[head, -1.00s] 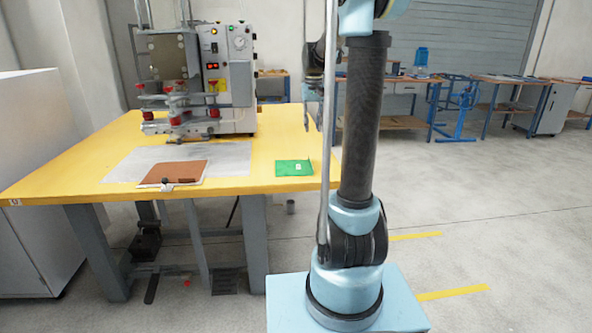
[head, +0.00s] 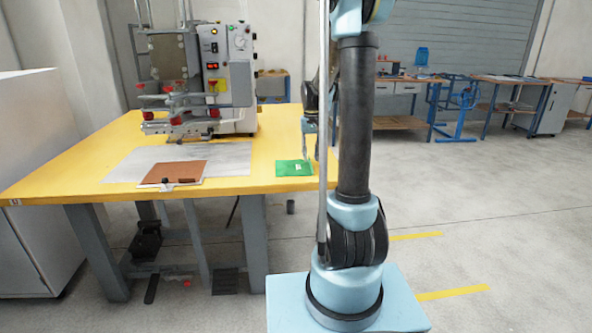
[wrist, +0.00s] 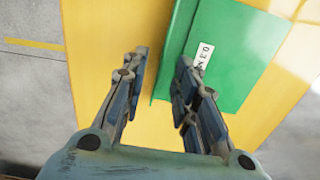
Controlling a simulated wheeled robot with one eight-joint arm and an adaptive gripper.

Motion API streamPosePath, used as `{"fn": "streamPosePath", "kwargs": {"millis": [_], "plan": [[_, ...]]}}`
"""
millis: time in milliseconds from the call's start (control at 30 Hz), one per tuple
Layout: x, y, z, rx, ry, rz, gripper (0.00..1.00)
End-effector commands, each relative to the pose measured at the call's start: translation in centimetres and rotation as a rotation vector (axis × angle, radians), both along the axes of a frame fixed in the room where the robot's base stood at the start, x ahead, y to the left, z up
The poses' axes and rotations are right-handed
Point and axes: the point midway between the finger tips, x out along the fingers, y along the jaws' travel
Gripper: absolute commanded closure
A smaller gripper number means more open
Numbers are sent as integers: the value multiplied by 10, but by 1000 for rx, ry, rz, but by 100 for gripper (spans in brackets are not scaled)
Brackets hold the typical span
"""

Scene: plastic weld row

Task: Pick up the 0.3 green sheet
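The green sheet (head: 294,168) lies flat on the yellow table (head: 60,178), near its right end, with a small white label on top. In the wrist view the green sheet (wrist: 240,55) fills the upper middle and right, and its label carries dark characters. My gripper (wrist: 161,60) is open, with its two fingers apart and nothing between them but yellow table and the sheet's left edge. The right finger overlaps the sheet in the picture; the left finger is over bare table.
A welding machine (head: 225,75) stands at the back of the table. A brown sheet (head: 178,173) lies on a grey mat (head: 232,158) left of the green sheet. The table's right edge is close to my gripper. A white cabinet (head: 25,130) stands at the left.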

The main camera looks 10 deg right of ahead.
Motion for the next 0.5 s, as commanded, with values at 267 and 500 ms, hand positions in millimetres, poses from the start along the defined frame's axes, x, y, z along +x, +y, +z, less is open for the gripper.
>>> {"fn": "streamPosePath", "kwargs": {"millis": [267,500], "plan": [[0,0,-23,0,0,0,73],[0,0,-23,0,0,0,77]]}}
